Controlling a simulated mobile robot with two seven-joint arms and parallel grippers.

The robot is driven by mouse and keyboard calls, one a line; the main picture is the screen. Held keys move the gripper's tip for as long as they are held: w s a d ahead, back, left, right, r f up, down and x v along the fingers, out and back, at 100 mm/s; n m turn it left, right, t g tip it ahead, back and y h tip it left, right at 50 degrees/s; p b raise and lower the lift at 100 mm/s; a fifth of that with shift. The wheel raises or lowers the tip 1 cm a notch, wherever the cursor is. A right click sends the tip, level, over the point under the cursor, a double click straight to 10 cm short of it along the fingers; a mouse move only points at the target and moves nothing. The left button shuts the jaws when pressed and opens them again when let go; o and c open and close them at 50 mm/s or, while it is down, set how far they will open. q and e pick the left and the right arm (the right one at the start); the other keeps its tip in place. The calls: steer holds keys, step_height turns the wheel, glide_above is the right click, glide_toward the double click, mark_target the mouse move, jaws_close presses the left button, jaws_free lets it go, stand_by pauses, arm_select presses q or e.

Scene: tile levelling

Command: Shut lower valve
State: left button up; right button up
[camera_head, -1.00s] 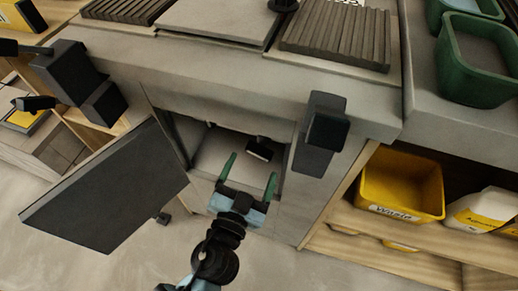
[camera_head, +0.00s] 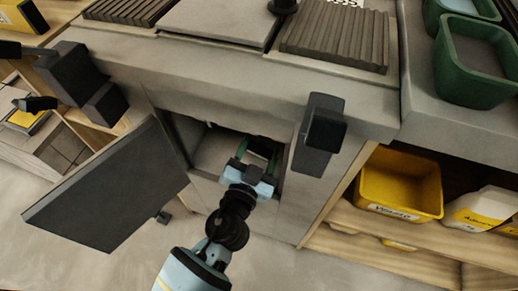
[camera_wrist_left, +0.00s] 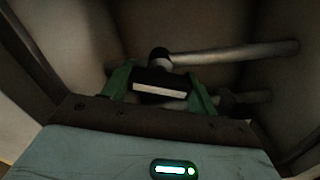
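My left gripper (camera_head: 257,165) reaches into the open cabinet below the worktop, its green fingers spread. In the left wrist view, the fingers (camera_wrist_left: 160,92) stand on either side of a black valve handle (camera_wrist_left: 150,98) with a white stripe. The handle looks close to both fingers; I cannot tell whether they touch it. A dark hub (camera_wrist_left: 158,56) sits above the handle on the grey upper pipe (camera_wrist_left: 235,52). The lower pipe (camera_wrist_left: 258,97) runs behind the right finger with a dark fitting. Any lower handle behind the black one is hidden. My right gripper is not in view.
The cabinet's dark door (camera_head: 110,187) hangs open on the left. A dark block (camera_head: 319,135) stands out at the opening's right. Ribbed panels (camera_head: 335,42) lie on the worktop.

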arm_select(q)
steer(key=c, duration=0.4)
steer(key=shift+c, duration=0.2)
steer(key=shift+m, duration=0.3)
steer(key=m, duration=1.1)
steer(key=shift+m, duration=0.4)
